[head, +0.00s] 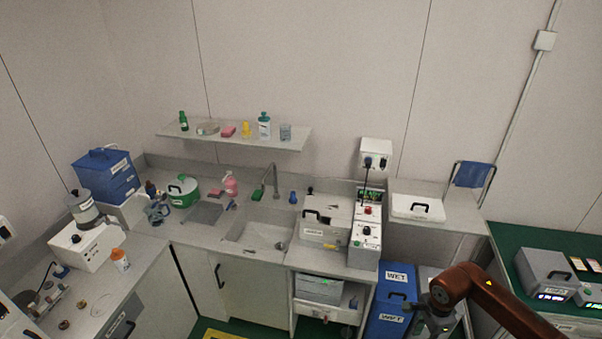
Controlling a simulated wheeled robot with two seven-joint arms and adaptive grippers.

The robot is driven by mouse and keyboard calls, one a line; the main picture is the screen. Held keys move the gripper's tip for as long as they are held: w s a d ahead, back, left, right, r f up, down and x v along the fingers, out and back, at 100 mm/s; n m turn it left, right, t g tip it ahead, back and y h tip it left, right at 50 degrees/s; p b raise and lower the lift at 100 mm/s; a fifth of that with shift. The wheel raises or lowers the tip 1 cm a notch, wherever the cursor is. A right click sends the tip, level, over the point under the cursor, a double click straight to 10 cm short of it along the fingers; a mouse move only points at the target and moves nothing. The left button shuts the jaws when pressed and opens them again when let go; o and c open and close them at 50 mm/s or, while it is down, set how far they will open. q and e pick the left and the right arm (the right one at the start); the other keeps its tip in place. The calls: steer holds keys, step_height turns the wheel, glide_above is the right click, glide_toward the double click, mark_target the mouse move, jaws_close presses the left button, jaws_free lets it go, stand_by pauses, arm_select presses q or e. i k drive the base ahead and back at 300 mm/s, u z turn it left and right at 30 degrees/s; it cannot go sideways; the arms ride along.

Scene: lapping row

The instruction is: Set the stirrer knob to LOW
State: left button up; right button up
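A white box (98,254) with a grey pot (84,209) on top stands on the left counter and looks like the stirrer. A small dark knob (76,239) shows on its front; its setting is too small to read. My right gripper (420,318) is at the lower right, in front of the blue WET bins and far from the stirrer. I cannot tell whether its fingers are open. My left gripper is not in view.
A sink (262,236) and a white lidded machine (326,222) with a control box (366,238) line the back counter. Blue WET bins (388,304) stand below. A green-topped bench (508,252) is at right.

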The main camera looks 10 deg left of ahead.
mark_target(77, 238)
steer(key=u, duration=0.25)
steer(key=i, duration=1.45)
steer(key=u, duration=1.4)
steer(key=i, duration=0.85)
steer(key=u, duration=1.5)
steer(key=i, duration=1.35)
steer(key=u, duration=0.25)
